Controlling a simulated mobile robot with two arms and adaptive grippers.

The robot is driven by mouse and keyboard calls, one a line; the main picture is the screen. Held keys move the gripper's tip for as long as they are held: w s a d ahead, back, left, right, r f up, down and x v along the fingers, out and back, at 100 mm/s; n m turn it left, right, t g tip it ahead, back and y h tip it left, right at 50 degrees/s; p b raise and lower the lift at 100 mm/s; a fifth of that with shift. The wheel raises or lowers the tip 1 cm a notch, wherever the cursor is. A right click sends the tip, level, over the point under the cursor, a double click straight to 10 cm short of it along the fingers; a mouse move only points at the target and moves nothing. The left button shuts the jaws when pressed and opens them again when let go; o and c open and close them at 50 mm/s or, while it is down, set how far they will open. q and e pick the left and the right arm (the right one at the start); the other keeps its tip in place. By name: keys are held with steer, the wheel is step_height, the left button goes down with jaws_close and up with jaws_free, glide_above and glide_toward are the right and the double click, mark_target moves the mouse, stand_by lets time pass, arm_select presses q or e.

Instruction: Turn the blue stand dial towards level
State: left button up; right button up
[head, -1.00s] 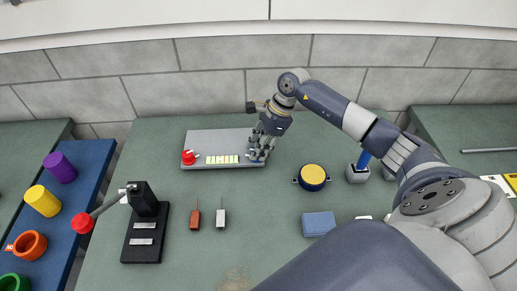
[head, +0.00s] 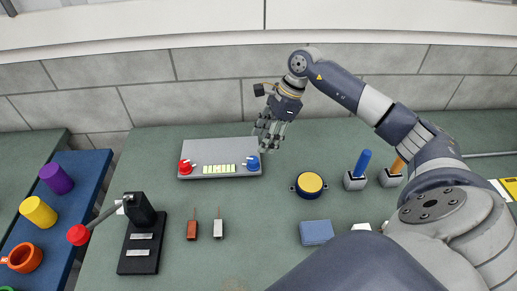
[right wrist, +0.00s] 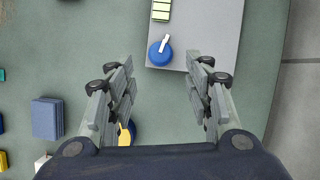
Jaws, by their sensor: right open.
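The blue dial (head: 253,164) sits at the right end of a grey panel (head: 225,148) at the back of the table. It has a white pointer, and it also shows in the right wrist view (right wrist: 160,54), where the pointer slants up and slightly right. My right gripper (head: 268,142) is open and empty, above and just right of the dial. In the right wrist view its spread fingers (right wrist: 160,66) stand apart on either side of the dial, which appears beyond them. My left gripper is out of view.
A red dial (head: 186,167) and a green-yellow indicator strip (head: 219,169) share the panel. A yellow-topped round object (head: 309,184), a blue block (head: 317,232) and a blue-handled tool (head: 362,163) stand to the right. A black lever stand (head: 140,240) is at left.

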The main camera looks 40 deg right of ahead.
steer(key=shift+v, duration=1.9)
steer(key=shift+a+f, duration=0.1)
